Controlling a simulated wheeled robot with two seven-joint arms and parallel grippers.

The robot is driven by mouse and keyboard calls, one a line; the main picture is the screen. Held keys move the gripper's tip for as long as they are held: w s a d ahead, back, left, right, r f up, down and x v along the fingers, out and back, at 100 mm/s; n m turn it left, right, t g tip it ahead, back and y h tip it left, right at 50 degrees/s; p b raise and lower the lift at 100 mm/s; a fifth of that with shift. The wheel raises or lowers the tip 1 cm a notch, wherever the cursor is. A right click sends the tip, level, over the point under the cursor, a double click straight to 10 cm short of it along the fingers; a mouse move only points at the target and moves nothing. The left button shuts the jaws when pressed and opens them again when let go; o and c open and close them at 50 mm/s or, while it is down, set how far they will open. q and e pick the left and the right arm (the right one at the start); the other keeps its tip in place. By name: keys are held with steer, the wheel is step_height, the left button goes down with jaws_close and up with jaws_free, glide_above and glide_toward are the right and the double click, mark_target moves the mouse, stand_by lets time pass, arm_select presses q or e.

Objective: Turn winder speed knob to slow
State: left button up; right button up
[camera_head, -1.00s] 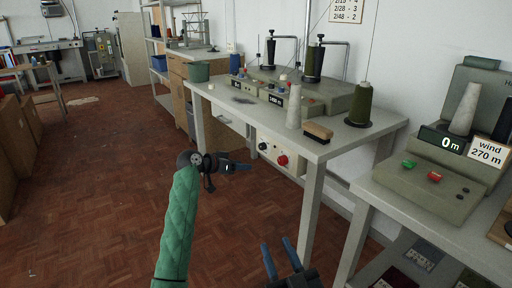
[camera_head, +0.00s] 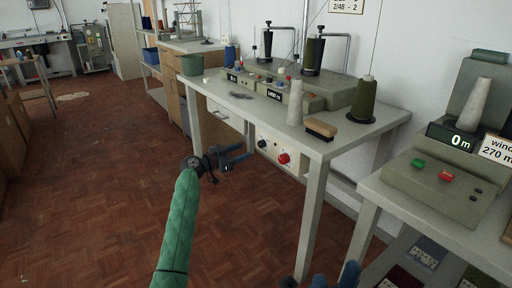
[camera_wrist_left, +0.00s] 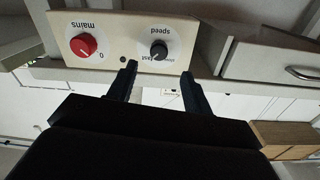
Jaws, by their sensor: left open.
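The black speed knob (camera_head: 262,143) sits on a pale control panel (camera_head: 273,150) under the front of the winder table. In the left wrist view the speed knob (camera_wrist_left: 158,51) appears upside down, with small slow and fast labels; its exact setting is too small to tell. My left gripper (camera_head: 246,155) is open in front of the panel. In the wrist view its fingertips (camera_wrist_left: 158,72) are spread on either side of the knob's line, apart from it. My right gripper (camera_head: 320,279) shows only its parted fingertips at the bottom edge and looks empty.
The red mains knob (camera_head: 284,158) is beside the speed knob on the same panel. A drawer (camera_head: 226,117) is on the panel's other side. The table (camera_head: 318,146) carries a brush (camera_head: 321,128) and cones. A second station (camera_head: 430,190) stands at right.

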mark_target(259, 145)
arm_select(q)
steer(key=shift+b+x, duration=0.35)
steer(key=shift+x, duration=3.55)
steer(key=c, duration=1)
